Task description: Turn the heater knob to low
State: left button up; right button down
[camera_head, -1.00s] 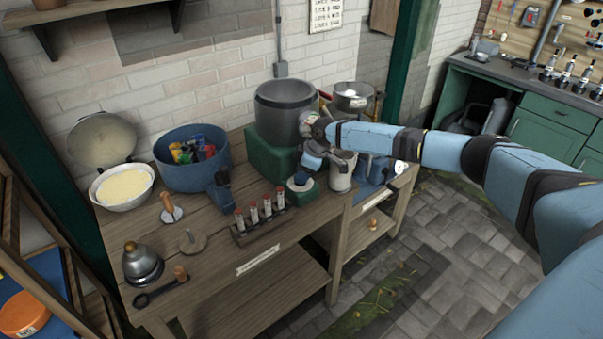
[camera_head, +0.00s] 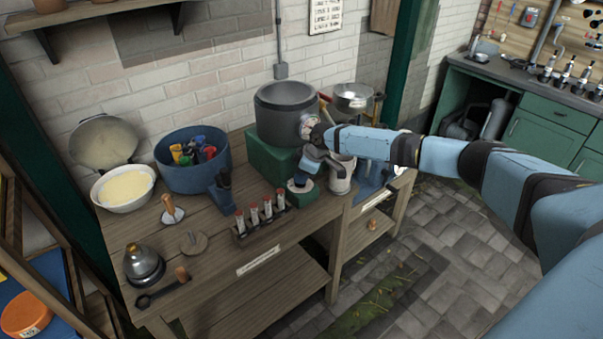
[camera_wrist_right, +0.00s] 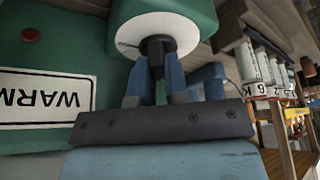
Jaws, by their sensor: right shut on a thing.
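The heater is a green box (camera_head: 262,155) on the wooden bench, under a grey pot. Its dark knob (camera_wrist_right: 157,46) stands out from a round white dial (camera_wrist_right: 152,22) in the right wrist view. My right gripper (camera_head: 301,179) has come down at the heater's front, over the dial, and largely hides the knob in the head view. In the wrist view its blue fingers (camera_wrist_right: 158,80) are shut on the knob, one on each side. The dial's marks cannot be read. My left gripper is not in view.
The grey pot (camera_head: 281,115) with a round gauge stands on the heater. A light metal can (camera_head: 341,178) is close to the right of my gripper. A rack (camera_head: 262,220) of red-capped tubes stands in front, to the left. A WARM label (camera_wrist_right: 45,98) appears upside down.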

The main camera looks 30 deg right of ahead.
jog(key=m+p, duration=0.1)
jog(key=p, duration=0.1)
jog(key=m+h+p, duration=0.1)
jog(key=m+p, duration=0.2)
jog(key=p, duration=0.1)
jog(key=shift+a+r+m+t+h, duration=0.1)
jog(key=shift+r+m+t+h, duration=0.2)
jog(key=shift+t, duration=0.1)
jog(key=shift+m+p, duration=0.7)
jog(key=shift+p, duration=0.1)
jog(key=shift+f+m+h+p, duration=0.15)
jog(key=shift+m+h+p, duration=0.35)
jog(key=shift+m+p, duration=0.2)
jog(key=shift+m+t, duration=0.3)
jog(key=shift+f, duration=0.1)
jog(key=c, duration=1.2)
grip_release()
jog(key=shift+c, duration=0.2)
jog(key=shift+o, duration=0.5)
